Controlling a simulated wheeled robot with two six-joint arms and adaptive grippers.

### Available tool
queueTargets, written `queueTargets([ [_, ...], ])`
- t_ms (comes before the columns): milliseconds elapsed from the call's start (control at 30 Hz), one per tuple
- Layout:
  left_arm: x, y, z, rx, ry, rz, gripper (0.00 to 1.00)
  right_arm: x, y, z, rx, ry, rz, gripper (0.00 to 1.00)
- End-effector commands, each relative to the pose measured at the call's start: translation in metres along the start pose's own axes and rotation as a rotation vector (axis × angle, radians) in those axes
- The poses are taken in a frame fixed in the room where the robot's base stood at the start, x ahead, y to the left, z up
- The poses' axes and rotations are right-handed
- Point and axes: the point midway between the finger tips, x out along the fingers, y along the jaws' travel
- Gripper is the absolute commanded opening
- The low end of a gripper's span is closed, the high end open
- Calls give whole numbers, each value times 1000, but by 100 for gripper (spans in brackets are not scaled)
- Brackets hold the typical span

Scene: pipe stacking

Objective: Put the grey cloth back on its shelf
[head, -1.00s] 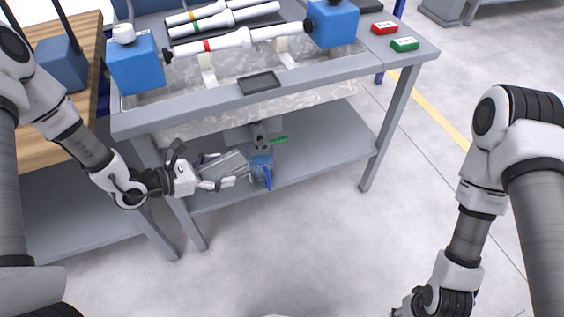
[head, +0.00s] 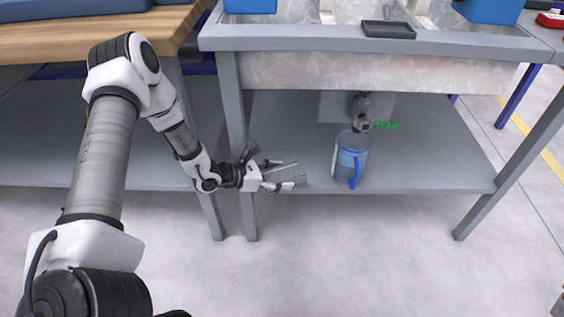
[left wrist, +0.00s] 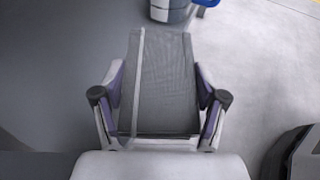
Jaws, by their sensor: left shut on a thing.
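My left gripper (head: 283,181) is shut on the grey cloth (head: 286,171), near the front edge of the grey lower shelf (head: 430,150) under the sink table. In the left wrist view the cloth (left wrist: 165,85) is a flat folded grey piece with a light stripe, between the two fingers. Shelf surface shows to its left and pale floor to its right. In the head view the cloth overlaps the shelf's left front part; I cannot tell whether it touches the shelf. My right gripper is not in view.
A table leg (head: 238,150) stands just behind my left wrist. The shelf's right part is clear.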

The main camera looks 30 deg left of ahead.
Motion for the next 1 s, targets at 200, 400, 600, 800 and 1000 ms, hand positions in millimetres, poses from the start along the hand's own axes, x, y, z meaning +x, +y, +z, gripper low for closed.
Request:
queueTargets([
  [200, 12, 70, -7, 7, -2, 3, 32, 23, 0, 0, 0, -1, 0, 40],
  [400, 17, 100, -9, 2, 1, -1, 32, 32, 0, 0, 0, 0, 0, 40],
  [600, 30, 100, -40, -1, 2, -2, 32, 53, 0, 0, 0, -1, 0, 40],
  [800, 29, 100, -37, 0, 0, -1, 32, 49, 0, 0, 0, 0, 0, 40],
  [1000, 30, 100, -40, 0, 0, -1, 79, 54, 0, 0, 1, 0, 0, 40],
])
